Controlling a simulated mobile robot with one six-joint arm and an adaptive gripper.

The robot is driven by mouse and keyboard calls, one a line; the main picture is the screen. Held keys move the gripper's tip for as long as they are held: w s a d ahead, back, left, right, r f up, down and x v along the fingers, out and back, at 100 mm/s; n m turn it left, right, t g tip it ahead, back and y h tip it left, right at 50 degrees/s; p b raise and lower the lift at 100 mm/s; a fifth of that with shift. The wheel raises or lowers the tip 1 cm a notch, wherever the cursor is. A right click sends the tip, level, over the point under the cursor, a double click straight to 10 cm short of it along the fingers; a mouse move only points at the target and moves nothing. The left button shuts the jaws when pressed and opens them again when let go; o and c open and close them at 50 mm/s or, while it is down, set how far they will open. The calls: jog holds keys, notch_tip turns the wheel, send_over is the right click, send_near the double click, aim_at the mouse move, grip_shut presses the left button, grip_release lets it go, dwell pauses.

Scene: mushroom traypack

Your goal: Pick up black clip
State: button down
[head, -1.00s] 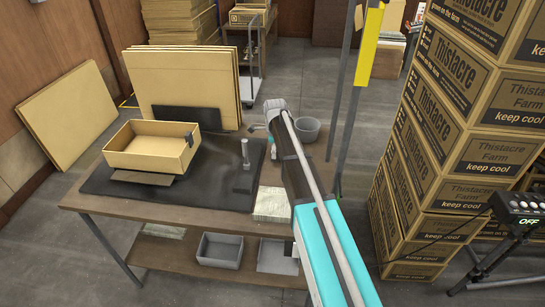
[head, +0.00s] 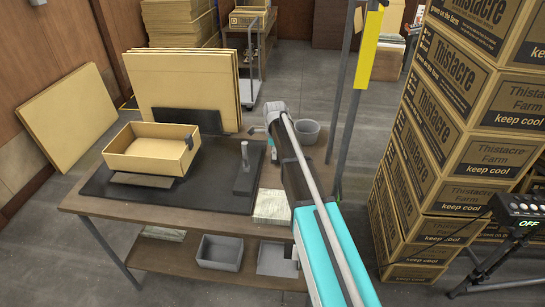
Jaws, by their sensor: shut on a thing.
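My gripper (head: 272,149) is at the right end of the table, beside the dark mat, mostly hidden behind my own arm and wrist. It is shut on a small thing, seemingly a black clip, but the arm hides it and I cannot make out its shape. A small dark clip-like piece (head: 189,140) sits on the right back corner of the open cardboard tray (head: 150,165), well left of my gripper. The tray stands on the dark mat (head: 215,190).
A grey upright post on a block (head: 243,178) stands on the mat, left of my gripper. A grey tub (head: 307,132) is behind right. A pale stack (head: 271,205) lies at the table front. Cardboard sheets (head: 185,85) stand behind; stacked cartons (head: 440,150) rise at right.

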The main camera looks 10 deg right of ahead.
jog(key=shift+r, duration=0.15)
notch_tip(320, 180, up, 3)
jog(key=p, duration=0.2)
jog(key=shift+f+p, duration=0.2)
jog(key=shift+p, duration=0.2)
jog(key=s+r+p, duration=1)
jog(key=s, duration=0.4)
jog(key=shift+a, duration=0.1)
jog(key=shift+s, duration=0.2)
dwell(0.4)
